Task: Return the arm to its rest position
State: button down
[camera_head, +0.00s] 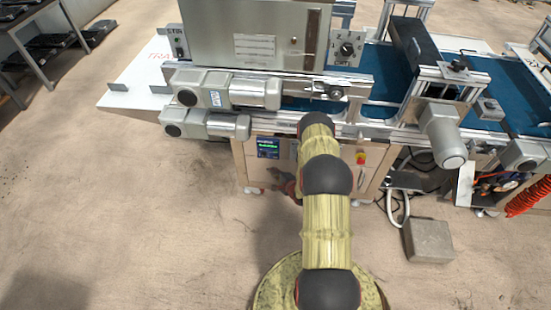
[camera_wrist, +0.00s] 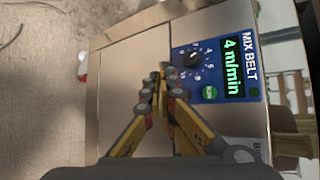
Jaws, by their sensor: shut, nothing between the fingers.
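My gripper (camera_wrist: 160,78) shows in the wrist view with its yellow and grey fingers brought together and nothing between them. It points at the front of a metal cabinet (camera_wrist: 125,75). A blue control panel (camera_wrist: 205,65) sits just right of the fingertips, marked "MIX BELT" and reading "4 m/min". The panel carries a black knob (camera_wrist: 194,58) and a green button (camera_wrist: 209,92). I cannot tell whether the fingertips touch the cabinet. In the head view my yellow arm (camera_head: 327,220) reaches forward to the machine front, and my gripper is mostly hidden beside and behind it.
The tray seeder (camera_head: 255,35) spans the view ahead, with motors (camera_head: 225,90) jutting toward me and a blue belt (camera_head: 385,75). A grey block (camera_head: 428,240) and a white hose (camera_head: 397,210) are at right. A dark-topped table (camera_head: 45,45) stands far left. The floor at left is clear.

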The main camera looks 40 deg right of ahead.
dwell(0.6)
jog(key=s+a+f+n+g, duration=0.3)
jog(key=s+f+n+g, duration=0.25)
jog(key=s+f, duration=0.45)
jog(key=s+r+n+g+y, duration=0.1)
jog(key=s+r+n+g, duration=0.3)
jog(key=s, duration=0.2)
jog(key=s+a+r+n+g, duration=0.1)
jog(key=a+r+n+g, duration=0.2)
jog(key=r, duration=0.9)
jog(key=s+a+r+n, duration=0.2)
jog(key=a+r, duration=0.2)
jog(key=r, duration=0.7)
jog(key=s+a+r+n+g, duration=0.1)
jog(key=a+r+n+g, duration=0.2)
jog(key=r, duration=0.9)
jog(key=s+a+r+n+t, duration=0.2)
jog(key=s+a+r, duration=0.1)
jog(key=a+r, duration=0.4)
jog(key=s+a+r+n+t, duration=0.2)
jog(key=a+r, duration=0.5)
jog(key=r, duration=0.6)
jog(key=s+a+r+n+t+y, duration=0.1)
jog(key=s+a+r+t, duration=0.3)
jog(key=a+r, duration=0.4)
notch_tip(320, 180, up, 3)
jog(key=shift+r+n, duration=0.1)
jog(key=shift+n, duration=0.45)
